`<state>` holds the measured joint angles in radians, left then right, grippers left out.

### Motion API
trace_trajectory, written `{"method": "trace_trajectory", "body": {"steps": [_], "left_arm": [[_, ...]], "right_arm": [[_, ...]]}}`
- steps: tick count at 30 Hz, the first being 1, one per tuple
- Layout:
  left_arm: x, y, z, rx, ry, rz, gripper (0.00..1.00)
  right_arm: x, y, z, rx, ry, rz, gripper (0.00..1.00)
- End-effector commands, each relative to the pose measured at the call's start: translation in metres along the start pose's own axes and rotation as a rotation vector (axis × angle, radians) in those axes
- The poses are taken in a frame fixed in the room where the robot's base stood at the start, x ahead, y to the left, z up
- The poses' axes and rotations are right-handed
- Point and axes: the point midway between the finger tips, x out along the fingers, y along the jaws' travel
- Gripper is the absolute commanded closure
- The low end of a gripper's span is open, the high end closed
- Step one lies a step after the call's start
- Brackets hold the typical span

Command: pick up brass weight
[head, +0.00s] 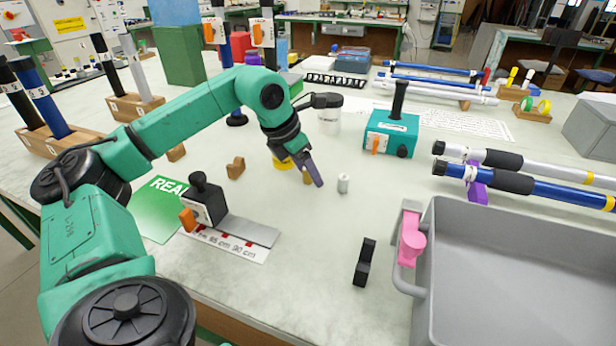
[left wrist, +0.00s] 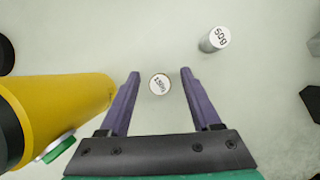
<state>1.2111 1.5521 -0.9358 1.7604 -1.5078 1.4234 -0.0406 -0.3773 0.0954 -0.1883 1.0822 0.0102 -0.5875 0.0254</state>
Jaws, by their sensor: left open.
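The brass weight (head: 306,178) is a small upright cylinder on the light table, partly hidden behind my left gripper (head: 312,172) in the head view. In the left wrist view its round top (left wrist: 160,84) carries a white label that seems to read 150g. My left gripper also shows in the left wrist view (left wrist: 159,76), with its two purple fingers apart and one on each side of the weight. There is clear space between each finger and the weight. My right gripper is not in view.
A silver weight (head: 343,183) marked 50g (left wrist: 215,40) stands close by on the right.

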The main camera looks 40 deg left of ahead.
Motion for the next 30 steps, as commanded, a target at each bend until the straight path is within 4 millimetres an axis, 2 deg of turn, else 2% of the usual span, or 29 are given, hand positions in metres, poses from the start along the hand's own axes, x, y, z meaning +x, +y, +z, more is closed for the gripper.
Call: {"method": "trace_trajectory", "body": {"steps": [5,6,11,23,26,30], "left_arm": [[0.002,0.0,0.001,-0.001,-0.002,0.0,0.35],[0.002,0.0,0.001,-0.001,-0.002,0.0,0.39],[0.001,0.0,0.0,-0.001,-0.002,0.0,1.0],[-0.003,0.0,0.003,-0.001,-0.002,0.0,1.0],[-0.014,0.0,0.008,-0.001,-0.004,0.0,1.0],[-0.042,0.0,0.021,0.0,-0.008,-0.002,1.0]], "right_arm": [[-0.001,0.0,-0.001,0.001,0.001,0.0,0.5],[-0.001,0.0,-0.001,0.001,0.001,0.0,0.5],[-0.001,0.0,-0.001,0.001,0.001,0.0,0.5],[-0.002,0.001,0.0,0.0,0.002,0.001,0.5],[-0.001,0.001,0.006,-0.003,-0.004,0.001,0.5],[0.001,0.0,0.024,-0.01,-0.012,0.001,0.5]]}}
